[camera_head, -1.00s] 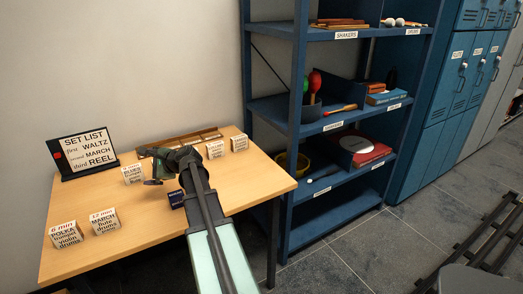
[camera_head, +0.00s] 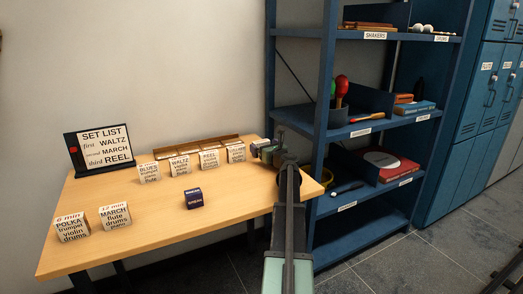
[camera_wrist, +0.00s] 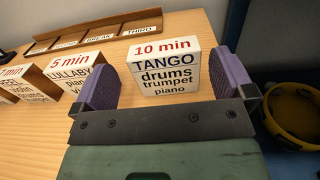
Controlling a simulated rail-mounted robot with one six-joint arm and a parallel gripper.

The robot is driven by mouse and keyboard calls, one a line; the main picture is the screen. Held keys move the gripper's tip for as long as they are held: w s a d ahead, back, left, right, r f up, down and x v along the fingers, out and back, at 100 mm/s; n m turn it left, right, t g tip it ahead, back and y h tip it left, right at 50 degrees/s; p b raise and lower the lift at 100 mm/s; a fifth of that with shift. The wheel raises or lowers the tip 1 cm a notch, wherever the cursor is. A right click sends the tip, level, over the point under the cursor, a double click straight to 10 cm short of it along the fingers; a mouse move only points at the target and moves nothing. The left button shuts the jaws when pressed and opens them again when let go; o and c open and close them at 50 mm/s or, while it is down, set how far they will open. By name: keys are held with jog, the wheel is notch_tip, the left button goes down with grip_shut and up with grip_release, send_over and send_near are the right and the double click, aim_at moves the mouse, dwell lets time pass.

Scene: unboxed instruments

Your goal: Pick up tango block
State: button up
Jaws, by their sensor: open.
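The tango block (camera_wrist: 163,68) is a white box labelled "10 min TANGO, drums, trumpet, piano". It stands upright on the wooden table in the wrist view. My gripper (camera_wrist: 166,75) is open, with one purple finger pad on each side of the block. A gap shows on the left side; the right pad is close to the block, and I cannot tell if they touch. In the head view my gripper (camera_head: 266,152) is at the table's right end, and the tango block is hidden or not distinguishable there.
The lullaby block (camera_wrist: 78,74) stands just left of the left pad. A long wooden slotted rack (camera_wrist: 135,27) lies behind. A blue shelf unit (camera_head: 325,110) stands close to the right of the table. Open table surface (camera_head: 150,215) lies around a small dark block (camera_head: 194,198).

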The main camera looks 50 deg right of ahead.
aim_at(263, 144)
jog(key=x, duration=0.5)
jog(key=shift+d, duration=0.25)
jog(key=c, duration=0.9)
jog(key=shift+o, duration=0.2)
notch_tip(263, 144, up, 20)
jog(key=p, duration=2)
